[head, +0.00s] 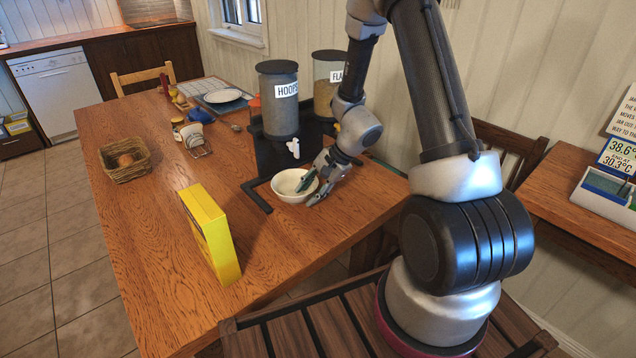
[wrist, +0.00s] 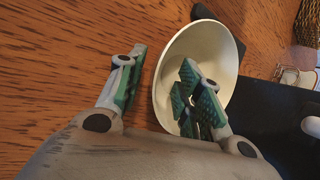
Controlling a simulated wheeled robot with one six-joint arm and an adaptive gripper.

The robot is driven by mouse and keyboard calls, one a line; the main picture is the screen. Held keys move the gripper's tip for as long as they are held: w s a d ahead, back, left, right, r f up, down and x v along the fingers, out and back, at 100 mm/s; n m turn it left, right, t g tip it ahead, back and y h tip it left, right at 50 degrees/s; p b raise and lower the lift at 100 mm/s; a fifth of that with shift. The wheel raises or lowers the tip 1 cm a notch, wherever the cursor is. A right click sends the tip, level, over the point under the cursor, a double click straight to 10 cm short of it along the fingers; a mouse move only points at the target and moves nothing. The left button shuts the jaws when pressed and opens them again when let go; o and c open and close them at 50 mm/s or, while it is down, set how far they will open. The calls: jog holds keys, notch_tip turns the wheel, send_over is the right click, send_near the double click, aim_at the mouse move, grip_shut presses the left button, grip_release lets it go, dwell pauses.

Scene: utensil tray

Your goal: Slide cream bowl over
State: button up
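The cream bowl (head: 284,187) stands upright on the wooden table, at the foot of the cereal dispenser's black stand. In the wrist view the bowl (wrist: 221,50) appears empty apart from one finger. My gripper (head: 311,190) is at the bowl's right side in the head view, pointing down toward it. In the wrist view my gripper (wrist: 163,77) is open across the bowl's near rim, one finger outside over the table and the other inside the bowl. Whether either finger touches the wall cannot be told.
The hoops dispenser (head: 278,115) stands right behind the bowl, its white spout (head: 293,148) above it. A second dispenser (head: 327,95) is beside it. A yellow box (head: 211,235) stands front left and a wicker basket (head: 124,172) farther left. The table between them is clear.

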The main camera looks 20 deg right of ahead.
aim_at(284, 184)
jog(key=shift+w+a+f, duration=0.1)
jog(key=shift+a+f, duration=0.2)
jog(key=shift+f, duration=0.2)
grip_shut()
jog(key=shift+w+a, duration=0.2)
jog(key=shift+w, duration=0.55)
jog(key=shift+w+a, duration=0.15)
jog(key=shift+w, duration=0.6)
